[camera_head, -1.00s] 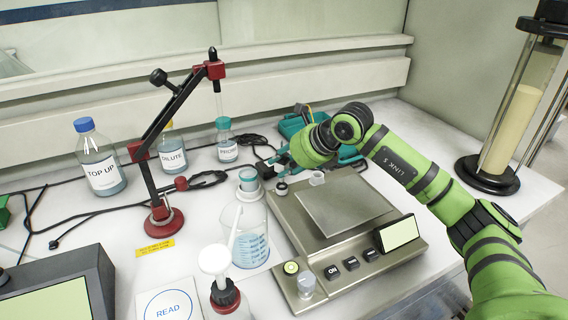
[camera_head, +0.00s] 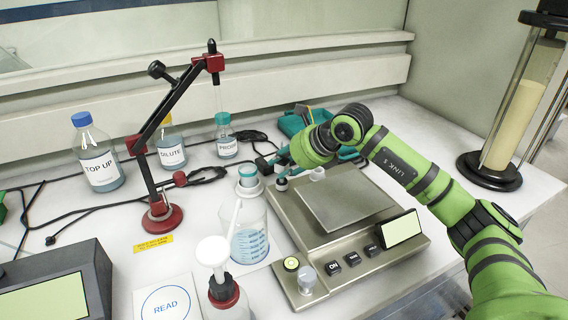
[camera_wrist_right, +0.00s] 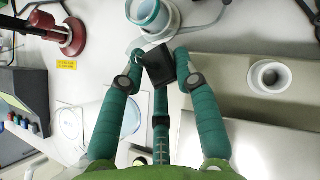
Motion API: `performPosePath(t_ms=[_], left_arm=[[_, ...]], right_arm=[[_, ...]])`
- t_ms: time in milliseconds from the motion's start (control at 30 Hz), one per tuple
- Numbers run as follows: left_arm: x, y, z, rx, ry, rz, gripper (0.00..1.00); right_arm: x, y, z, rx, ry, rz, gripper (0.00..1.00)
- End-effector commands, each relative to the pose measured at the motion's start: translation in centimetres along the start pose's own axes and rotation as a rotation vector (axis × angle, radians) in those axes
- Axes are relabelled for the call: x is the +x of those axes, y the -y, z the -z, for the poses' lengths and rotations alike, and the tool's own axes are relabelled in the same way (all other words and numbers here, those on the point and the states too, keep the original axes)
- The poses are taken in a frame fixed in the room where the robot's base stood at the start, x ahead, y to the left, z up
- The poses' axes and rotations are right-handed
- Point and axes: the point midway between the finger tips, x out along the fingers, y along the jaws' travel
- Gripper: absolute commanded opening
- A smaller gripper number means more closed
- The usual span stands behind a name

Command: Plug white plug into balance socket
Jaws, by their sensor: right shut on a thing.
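My right gripper (camera_head: 276,166) is at the back left corner of the silver balance (camera_head: 278,223). In the right wrist view its teal fingers (camera_wrist_right: 158,67) are closed around a dark block (camera_wrist_right: 158,65), held above the white bench beside the balance. I cannot make out a white plug clearly; a small pale piece shows by the left fingertip. The balance's socket cannot be told apart. My left gripper is not in view.
A teal-rimmed cup (camera_head: 248,180) stands close left of the gripper, with a beaker (camera_head: 249,242) in front. A red-and-black stand (camera_head: 161,217), labelled bottles and loose black cables (camera_head: 205,174) lie further left. A teal tray (camera_head: 293,124) is behind.

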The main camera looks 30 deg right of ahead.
Motion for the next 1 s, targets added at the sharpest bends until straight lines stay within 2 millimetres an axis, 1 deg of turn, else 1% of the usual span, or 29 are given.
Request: performPosePath(t_ms=[700, 733, 767, 800, 1000], left_arm=[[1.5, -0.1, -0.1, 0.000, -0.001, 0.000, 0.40], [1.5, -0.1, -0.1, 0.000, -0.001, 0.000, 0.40], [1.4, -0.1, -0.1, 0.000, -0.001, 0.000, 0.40], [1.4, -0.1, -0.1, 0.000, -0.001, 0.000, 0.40], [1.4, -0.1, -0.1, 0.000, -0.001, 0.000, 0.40]], right_arm=[[1.2, 0.0, 1.2, 0.000, -0.001, 0.000, 0.00], [1.2, 0.0, 1.2, 0.000, -0.001, 0.000, 0.43], [1.2, 0.0, 1.2, 0.000, -0.001, 0.000, 0.55], [1.2, 0.0, 1.2, 0.000, -0.001, 0.000, 0.59], [1.2, 0.0, 1.2, 0.000, -0.001, 0.000, 0.59]])
